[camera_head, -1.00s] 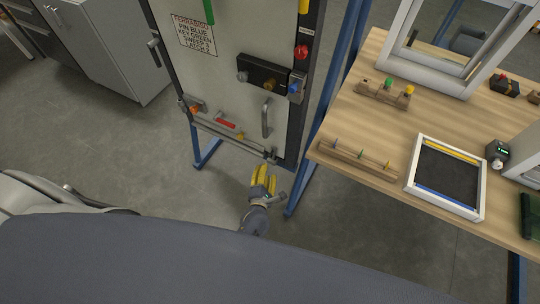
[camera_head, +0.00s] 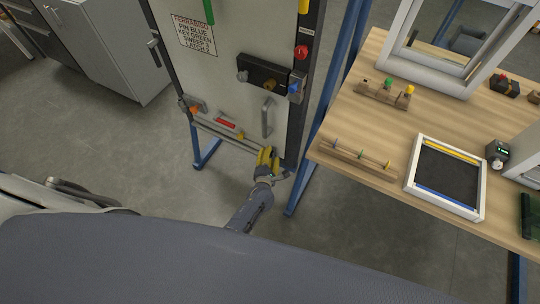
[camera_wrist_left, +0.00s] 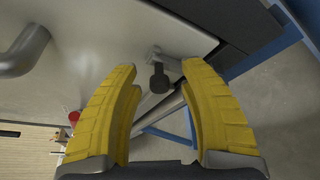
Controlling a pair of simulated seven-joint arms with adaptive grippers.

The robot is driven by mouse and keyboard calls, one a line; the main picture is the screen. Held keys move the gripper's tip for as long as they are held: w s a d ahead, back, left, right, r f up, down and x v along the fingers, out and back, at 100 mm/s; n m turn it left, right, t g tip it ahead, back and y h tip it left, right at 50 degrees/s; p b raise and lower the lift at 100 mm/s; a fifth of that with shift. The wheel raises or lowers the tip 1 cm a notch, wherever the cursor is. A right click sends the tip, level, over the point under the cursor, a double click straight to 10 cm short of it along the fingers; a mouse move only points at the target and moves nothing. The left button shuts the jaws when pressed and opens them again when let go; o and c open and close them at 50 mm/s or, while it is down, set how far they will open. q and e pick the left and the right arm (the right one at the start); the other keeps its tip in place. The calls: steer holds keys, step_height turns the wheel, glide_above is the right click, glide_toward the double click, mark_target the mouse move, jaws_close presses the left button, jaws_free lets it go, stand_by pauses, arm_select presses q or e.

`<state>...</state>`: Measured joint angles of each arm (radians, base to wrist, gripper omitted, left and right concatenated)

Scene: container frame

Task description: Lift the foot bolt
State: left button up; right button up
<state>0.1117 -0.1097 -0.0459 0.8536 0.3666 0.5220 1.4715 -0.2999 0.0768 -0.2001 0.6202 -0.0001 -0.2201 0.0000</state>
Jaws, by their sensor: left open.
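My left gripper (camera_head: 267,155) has yellow fingers and is at the lower right corner of the grey door panel (camera_head: 238,90). In the left wrist view the fingers (camera_wrist_left: 160,69) are open and apart. A dark round knob on a small metal bracket, which looks like the foot bolt (camera_wrist_left: 158,79), shows between and beyond the fingertips. I see no finger closed on it. In the head view the gripper mostly hides that corner of the door. My right gripper is not in view.
A bar handle (camera_head: 267,117) is on the door above the gripper. Blue frame legs (camera_head: 303,185) stand just right. A wooden table (camera_head: 385,130) with a framed tray (camera_head: 410,188) and a peg rail (camera_head: 355,160) is further right. Grey floor is clear below.

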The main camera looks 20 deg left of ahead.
arm_select(q)
jaws_close()
stand_by(0.4)
